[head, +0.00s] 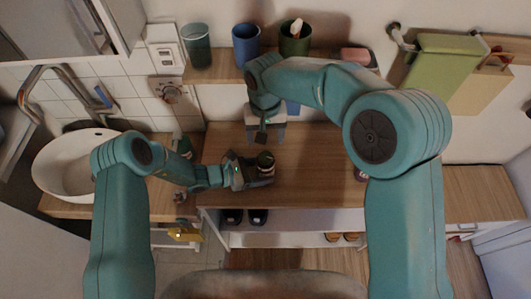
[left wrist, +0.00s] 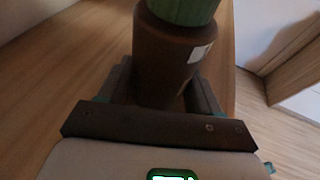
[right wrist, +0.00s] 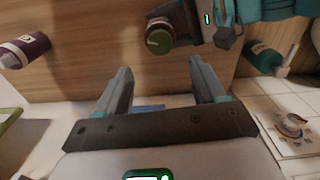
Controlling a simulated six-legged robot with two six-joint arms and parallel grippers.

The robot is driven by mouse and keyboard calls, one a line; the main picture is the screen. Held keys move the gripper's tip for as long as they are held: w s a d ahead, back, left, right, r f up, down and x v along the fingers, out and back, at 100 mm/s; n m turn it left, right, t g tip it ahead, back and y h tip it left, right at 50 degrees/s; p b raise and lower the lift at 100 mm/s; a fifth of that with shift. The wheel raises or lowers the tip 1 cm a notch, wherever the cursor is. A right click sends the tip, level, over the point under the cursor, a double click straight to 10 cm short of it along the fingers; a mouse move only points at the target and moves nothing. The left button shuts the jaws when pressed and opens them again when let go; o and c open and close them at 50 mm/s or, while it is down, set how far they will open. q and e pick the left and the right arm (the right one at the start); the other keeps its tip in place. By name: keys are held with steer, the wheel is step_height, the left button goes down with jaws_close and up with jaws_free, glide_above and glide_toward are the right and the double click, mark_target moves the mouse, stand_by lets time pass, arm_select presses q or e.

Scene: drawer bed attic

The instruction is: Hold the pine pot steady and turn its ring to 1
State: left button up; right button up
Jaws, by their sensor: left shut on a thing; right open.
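The pine pot (head: 265,160) stands on the wooden bench top, a small dark cylinder with a green top. In the left wrist view the pot (left wrist: 168,55) has a brown body, a green ring (left wrist: 184,10) and a small pale mark on its side. My left gripper (head: 258,171) is shut around the brown body, below the ring. The right wrist view shows the pot (right wrist: 160,42) from above, beyond the fingertips. My right gripper (head: 263,138) is open and empty, behind the pot and apart from it. Any number on the ring is unreadable.
A shelf (head: 222,75) behind holds a teal cup (head: 197,46), a blue cup (head: 246,44) and a green cup (head: 295,38). A white basin (head: 62,170) stands left. A purple bottle (right wrist: 24,50) is on the bench. The bench right of the pot is mostly clear.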

mark_target(265, 157)
step_height(265, 157, down, 10)
steer(key=shift+r, duration=0.15)
steer(key=c, duration=1.1)
